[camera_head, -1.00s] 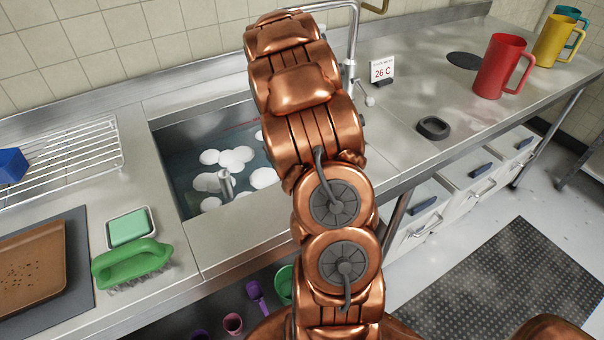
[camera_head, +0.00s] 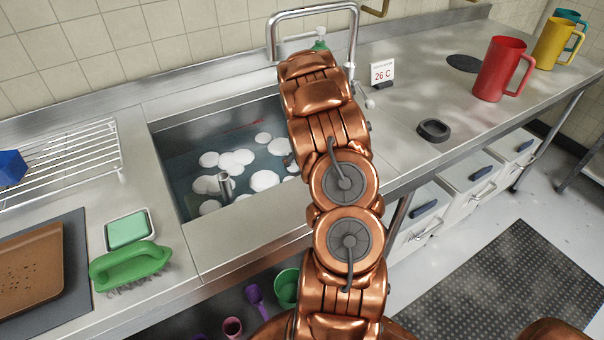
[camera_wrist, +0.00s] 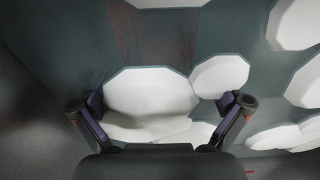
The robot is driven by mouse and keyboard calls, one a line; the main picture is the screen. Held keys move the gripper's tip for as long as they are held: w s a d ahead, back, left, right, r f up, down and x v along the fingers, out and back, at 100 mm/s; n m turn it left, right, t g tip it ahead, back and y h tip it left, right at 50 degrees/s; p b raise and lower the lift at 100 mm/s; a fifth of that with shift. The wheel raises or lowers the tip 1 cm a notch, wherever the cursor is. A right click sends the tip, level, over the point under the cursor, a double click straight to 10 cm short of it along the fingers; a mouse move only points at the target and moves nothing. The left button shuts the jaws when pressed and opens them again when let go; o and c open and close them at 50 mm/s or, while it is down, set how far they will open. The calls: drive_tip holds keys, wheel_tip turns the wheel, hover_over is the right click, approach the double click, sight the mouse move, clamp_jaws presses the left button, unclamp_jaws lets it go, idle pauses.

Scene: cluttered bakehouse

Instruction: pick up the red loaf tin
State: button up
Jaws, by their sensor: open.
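In the wrist view, my gripper (camera_wrist: 163,104) is open, its two fingers spread wide over the sink water. White foam patches (camera_wrist: 150,92) lie beneath and between the fingers. A dull, dark reddish shape (camera_wrist: 150,42) shows through the water beyond the fingertips, partly covered by foam; it may be the red loaf tin, but its outline is unclear. No loaf tin is clearly seen there. My arm hides the gripper and the sink's right part.
A tap (camera_head: 352,45) arches behind the sink. A green brush (camera_head: 130,264) and a green sponge in a dish (camera_head: 128,229) lie left of it. A wire rack (camera_head: 75,160) holds a blue object (camera_head: 11,167). A red jug (camera_head: 500,68) stands far right.

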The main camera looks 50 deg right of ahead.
drive_tip(key=shift+w+d+f+p, duration=0.15)
drive_tip(key=shift+f+p, duration=0.25)
drive_tip(key=shift+f, duration=0.8)
drive_tip(key=shift+w+d+f+p, duration=0.1)
drive_tip(key=shift+f+p, duration=0.25)
drive_tip(key=shift+f, duration=0.8)
drive_tip(key=c, duration=1.3)
